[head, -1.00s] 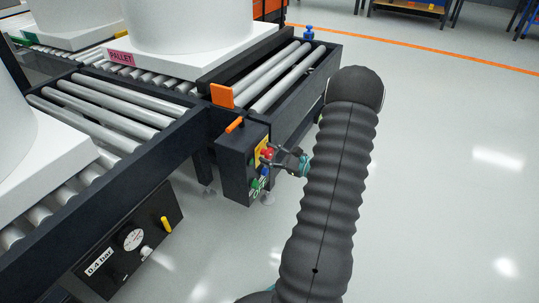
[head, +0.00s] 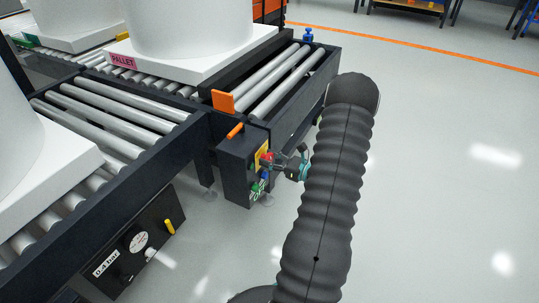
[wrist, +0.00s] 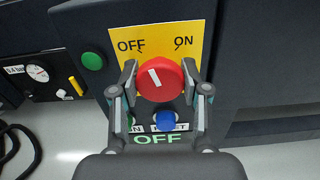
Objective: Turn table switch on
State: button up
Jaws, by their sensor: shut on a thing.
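The table switch is a red round knob (wrist: 160,79) on a yellow plate (wrist: 185,27) marked OFF at left and ON at right. Its white pointer line tilts toward the OFF side in the wrist view. My gripper (wrist: 158,82) is shut on the knob, one finger on each side of it. In the head view the knob (head: 266,159) shows on the dark control box (head: 234,172) at the table corner, with my gripper (head: 272,160) at it from the right. The knob's underside is hidden.
A green button (wrist: 92,61) lies left of the knob and a blue button (wrist: 166,121) just below it, close to my fingers. An orange lever (head: 235,130) sits above the box. A pressure panel (head: 137,240) is at lower left. The floor at right is clear.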

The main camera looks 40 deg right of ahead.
jog(key=m+p, duration=0.4)
jog(key=m, duration=0.2)
jog(key=shift+r, duration=0.1)
jog(key=m+p, duration=0.3)
jog(key=m, duration=0.3)
dwell(0.6)
jog(key=o, duration=1.2)
jog(key=shift+c, duration=0.2)
jog(key=v, duration=1.2)
